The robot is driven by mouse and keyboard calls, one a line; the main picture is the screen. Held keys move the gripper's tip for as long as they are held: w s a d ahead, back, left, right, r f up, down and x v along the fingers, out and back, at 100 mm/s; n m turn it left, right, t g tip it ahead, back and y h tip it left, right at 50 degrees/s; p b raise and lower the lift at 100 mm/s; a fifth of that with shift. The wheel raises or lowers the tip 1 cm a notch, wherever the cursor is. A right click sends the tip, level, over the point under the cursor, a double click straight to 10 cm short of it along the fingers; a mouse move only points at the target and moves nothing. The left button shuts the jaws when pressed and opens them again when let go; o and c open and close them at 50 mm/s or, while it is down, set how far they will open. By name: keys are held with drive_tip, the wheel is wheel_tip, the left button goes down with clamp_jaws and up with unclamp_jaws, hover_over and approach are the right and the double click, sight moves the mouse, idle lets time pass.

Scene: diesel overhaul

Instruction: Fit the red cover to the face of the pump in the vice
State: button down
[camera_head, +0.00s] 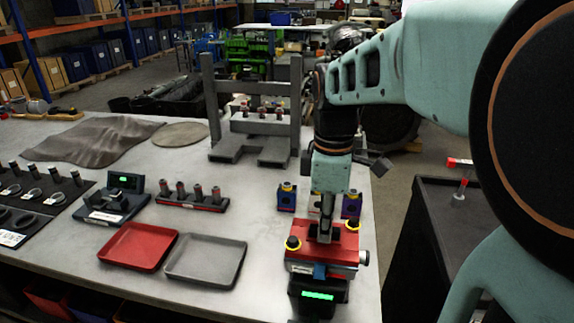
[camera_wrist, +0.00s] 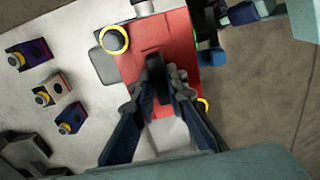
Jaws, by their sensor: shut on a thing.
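The red cover (camera_head: 318,254) lies roughly flat over the vice at the bench's front right, with yellow-ringed round parts at two opposite corners. It also shows in the wrist view (camera_wrist: 183,45). My gripper (camera_head: 325,234) points down over its middle. In the wrist view my gripper's fingers (camera_wrist: 155,92) are shut on a dark upright part at the cover's centre, which looks like its handle. The pump is hidden beneath the cover, and I cannot tell whether the cover touches its face. The vice shows only in part around it.
A unit with a green display (camera_head: 318,296) is at the front. Small blocks with yellow rings (camera_head: 287,197) stand just behind. A red tray (camera_head: 138,246) and a grey tray (camera_head: 206,261) lie left. A grey press frame (camera_head: 211,110) stands behind; a dark cabinet (camera_head: 425,235) is right.

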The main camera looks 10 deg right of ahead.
drive_tip(key=c, duration=1.8)
unclamp_jaws()
drive_tip(key=shift+c, duration=0.2)
wheel_tip(320, 180, up, 12)
